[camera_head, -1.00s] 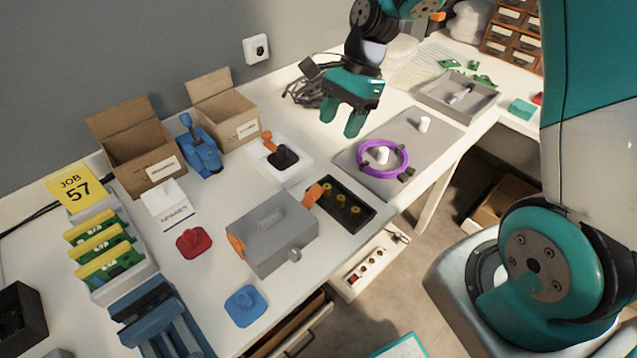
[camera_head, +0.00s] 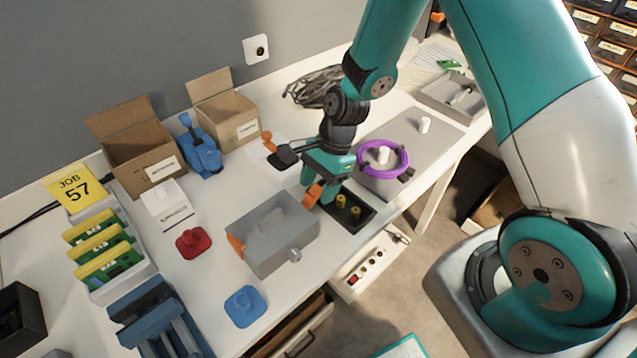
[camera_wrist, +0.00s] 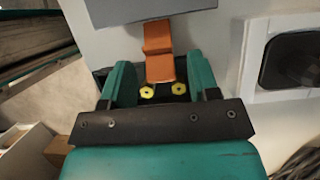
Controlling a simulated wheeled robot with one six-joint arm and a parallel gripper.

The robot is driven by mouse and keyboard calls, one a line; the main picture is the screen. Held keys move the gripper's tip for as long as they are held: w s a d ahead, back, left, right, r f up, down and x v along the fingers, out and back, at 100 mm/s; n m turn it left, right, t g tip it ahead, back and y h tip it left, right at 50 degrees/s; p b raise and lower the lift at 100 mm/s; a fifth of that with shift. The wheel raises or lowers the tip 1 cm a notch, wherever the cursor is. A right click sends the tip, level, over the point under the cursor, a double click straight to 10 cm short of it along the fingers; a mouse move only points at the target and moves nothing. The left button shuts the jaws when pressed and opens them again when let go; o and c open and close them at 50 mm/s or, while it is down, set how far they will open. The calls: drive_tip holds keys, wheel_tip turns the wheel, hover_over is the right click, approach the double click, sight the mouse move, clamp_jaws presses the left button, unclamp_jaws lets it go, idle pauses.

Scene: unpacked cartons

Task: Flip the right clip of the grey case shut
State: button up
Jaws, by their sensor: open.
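The grey case (camera_head: 272,240) sits lid down on the table, with a grey handle on top. Its right clip (camera_head: 313,194) is orange and sticks out and up from the case's right side. The left clip (camera_head: 236,245) is orange and lies against the left side. My gripper (camera_head: 322,192) is at the right clip, above the black tray. In the wrist view the right clip (camera_wrist: 158,55) stands between the two teal fingers of my open gripper (camera_wrist: 155,85), with gaps on both sides. The case's edge (camera_wrist: 150,8) shows at the top there.
The black tray (camera_head: 358,222) with yellow-topped parts lies just under and right of my gripper. A white block with a black-based orange-handled tool (camera_head: 283,152) is close behind. A purple ring (camera_head: 383,158) lies on a grey plate to the right.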

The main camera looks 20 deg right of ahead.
sight(308, 197)
drive_tip(key=c, duration=0.9)
drive_tip(key=shift+r, duration=0.1)
drive_tip(key=shift+s+a+r+h+p, duration=0.1)
drive_tip(key=shift+a+r+h+p, duration=0.25)
drive_tip(key=shift+h+p, duration=0.35)
drive_tip(key=shift+s+a+r+t+h+p, duration=0.15)
drive_tip(key=shift+a+t+h+p, duration=0.15)
drive_tip(key=shift+h, duration=0.2)
drive_tip(key=shift+s+a+r+t+h+p, duration=0.15)
drive_tip(key=shift+a+t+h+p, duration=0.15)
drive_tip(key=shift+h, duration=0.2)
drive_tip(key=a+h, duration=0.1)
drive_tip(key=h, duration=0.1)
drive_tip(key=shift+a+r+t+h, duration=0.1)
drive_tip(key=shift+a+t+h, duration=0.05)
drive_tip(key=shift+t+h, duration=0.2)
drive_tip(key=shift+s+a+t+h+b, duration=0.2)
drive_tip(key=shift+a+t+h+b, duration=0.15)
drive_tip(key=shift+h, duration=0.5)
drive_tip(key=shift+s+a+t+h+b, duration=0.2)
drive_tip(key=shift+a+h, duration=0.25)
drive_tip(key=shift+h, duration=0.35)
